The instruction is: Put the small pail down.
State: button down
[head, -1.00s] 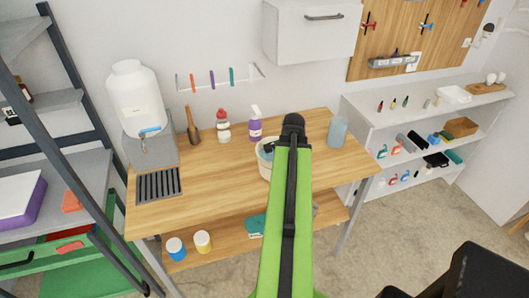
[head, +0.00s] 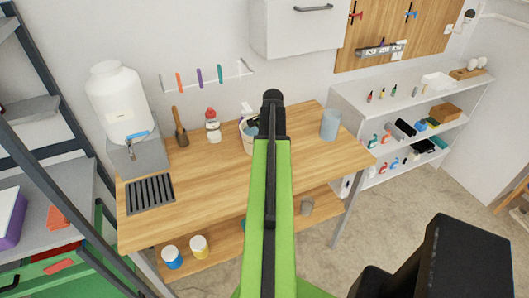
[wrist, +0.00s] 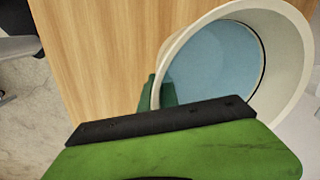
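The small pail (head: 247,142) is cream outside and pale blue inside. In the head view my arm partly hides it, over the back of the wooden workbench (head: 210,190). In the wrist view the pail (wrist: 290,75) fills the upper right, its open mouth facing the camera. My gripper (wrist: 160,92) is at its left rim, with one green finger outside the wall and one inside, so it appears shut on the rim. The head view hides the fingers behind the arm. I cannot tell whether the pail's base touches the bench.
A red-capped bottle (head: 213,126) and a spray bottle (head: 247,109) stand close by the pail at the back. A blue cup (head: 330,124) stands to the right, a dark grate (head: 150,193) and white jug (head: 122,102) to the left. The bench's front middle is clear.

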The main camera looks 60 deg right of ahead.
notch_tip(320, 180, down, 3)
jog(key=shift+r+b, duration=0.1)
jog(key=shift+b, duration=0.75)
jog(key=shift+w+a+r, duration=0.1)
jog(key=shift+w+r, duration=0.05)
jog(key=c, duration=1.6)
grip_release()
jog(key=r+p, duration=0.4)
jog(key=s+r+p, duration=0.1)
jog(key=r+p, duration=0.7)
jog(key=shift+s+a, duration=0.2)
jog(key=shift+a, duration=0.05)
